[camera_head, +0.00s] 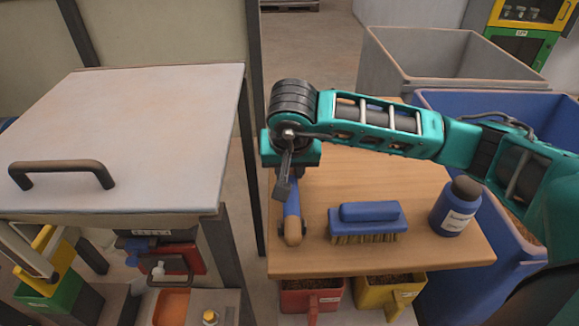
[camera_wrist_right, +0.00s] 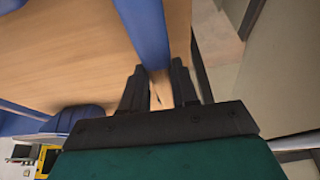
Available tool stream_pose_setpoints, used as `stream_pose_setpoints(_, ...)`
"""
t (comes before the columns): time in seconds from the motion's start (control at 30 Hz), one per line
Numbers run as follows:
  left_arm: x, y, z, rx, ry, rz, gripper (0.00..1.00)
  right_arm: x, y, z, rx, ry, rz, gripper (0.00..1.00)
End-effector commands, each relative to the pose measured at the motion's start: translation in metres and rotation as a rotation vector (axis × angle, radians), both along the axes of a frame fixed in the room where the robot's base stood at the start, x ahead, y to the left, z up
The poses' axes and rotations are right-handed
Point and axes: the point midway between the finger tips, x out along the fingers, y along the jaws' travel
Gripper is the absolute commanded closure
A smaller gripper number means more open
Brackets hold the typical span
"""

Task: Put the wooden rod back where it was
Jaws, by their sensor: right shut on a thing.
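My right gripper (camera_head: 285,180) points down over the left part of the small wooden table (camera_head: 400,175). It is shut on a rod-like piece (camera_head: 292,204), blue with a wood-coloured lower end in the head view. I take this to be the wooden rod. Dark knobs show beside its lower end, near the tabletop; I cannot tell whether it touches the table. In the right wrist view the blue piece (camera_wrist_right: 145,30) runs down to between the fingers of the right gripper (camera_wrist_right: 158,78). My left gripper is not in view.
A blue brush (camera_head: 368,217) and a blue bottle with a dark cap (camera_head: 456,206) stand to the right on the table. Red (camera_head: 312,302) and yellow (camera_head: 389,295) bins are below its front edge. Blue and grey bins flank the right and back.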

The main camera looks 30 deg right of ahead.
Motion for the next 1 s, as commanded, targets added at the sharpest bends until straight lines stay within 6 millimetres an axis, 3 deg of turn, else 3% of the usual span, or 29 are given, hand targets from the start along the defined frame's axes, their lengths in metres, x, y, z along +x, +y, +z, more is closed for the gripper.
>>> stream_pose_setpoints(0.37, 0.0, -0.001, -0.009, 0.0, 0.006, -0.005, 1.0, 0.0, 0.0, -0.01, 0.0, 0.0, 0.0, 1.0)
stream_pose_setpoints(0.4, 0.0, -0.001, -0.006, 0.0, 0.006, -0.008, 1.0, 0.0, 0.0, -0.008, 0.0, 0.0, 0.0, 0.68)
stream_pose_setpoints(0.6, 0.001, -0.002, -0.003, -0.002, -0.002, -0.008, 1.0, 0.0, 0.0, -0.008, 0.0, 0.001, 0.0, 0.49)
stream_pose_setpoints(0.7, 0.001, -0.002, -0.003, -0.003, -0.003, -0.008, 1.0, 0.0, 0.0, -0.008, 0.0, 0.001, 0.0, 0.41)
stream_pose_setpoints(1.0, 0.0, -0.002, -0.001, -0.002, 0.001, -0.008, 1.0, 0.0, 0.0, -0.004, 0.0, 0.001, 0.0, 0.41)
